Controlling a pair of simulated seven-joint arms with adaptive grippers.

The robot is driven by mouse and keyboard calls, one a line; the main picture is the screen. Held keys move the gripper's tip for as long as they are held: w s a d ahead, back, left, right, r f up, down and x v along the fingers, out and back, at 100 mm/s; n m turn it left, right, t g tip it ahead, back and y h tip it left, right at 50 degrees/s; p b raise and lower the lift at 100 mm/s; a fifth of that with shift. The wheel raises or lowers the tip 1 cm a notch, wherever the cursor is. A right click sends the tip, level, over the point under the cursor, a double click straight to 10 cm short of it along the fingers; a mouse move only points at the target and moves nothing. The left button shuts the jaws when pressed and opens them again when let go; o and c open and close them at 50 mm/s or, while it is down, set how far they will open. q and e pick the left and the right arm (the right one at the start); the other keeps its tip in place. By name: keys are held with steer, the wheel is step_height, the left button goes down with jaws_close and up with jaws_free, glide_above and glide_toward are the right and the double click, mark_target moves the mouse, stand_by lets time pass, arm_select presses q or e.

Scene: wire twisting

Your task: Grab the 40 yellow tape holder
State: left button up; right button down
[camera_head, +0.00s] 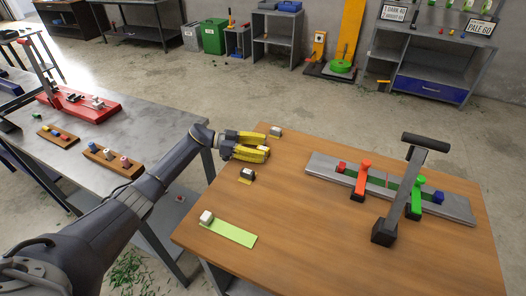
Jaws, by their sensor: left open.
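My left gripper (266,146), with yellow fingers, reaches in over the far left part of the wooden table (330,237). Its fingers are apart and I see nothing between them. A small dark and white holder with a bit of yellow tape (247,175) sits on the table just nearer than the gripper, apart from it. Another small pale holder (275,131) sits just beyond the fingertips; its tape is not clear. A white holder with a light green strip (206,217) lies at the near left. My right gripper is not in view.
A grey rail fixture (325,168) with an orange clamp (362,180), a green clamp (416,198) and a tall black-handled lever (410,185) stands on the right of the table. The near middle is clear. A metal table (75,185) with wooden racks is at left.

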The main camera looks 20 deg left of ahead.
arm_select(q)
steer(key=shift+w+d+f, duration=0.1)
steer(key=shift+d, duration=0.25)
jaws_close()
stand_by(0.3)
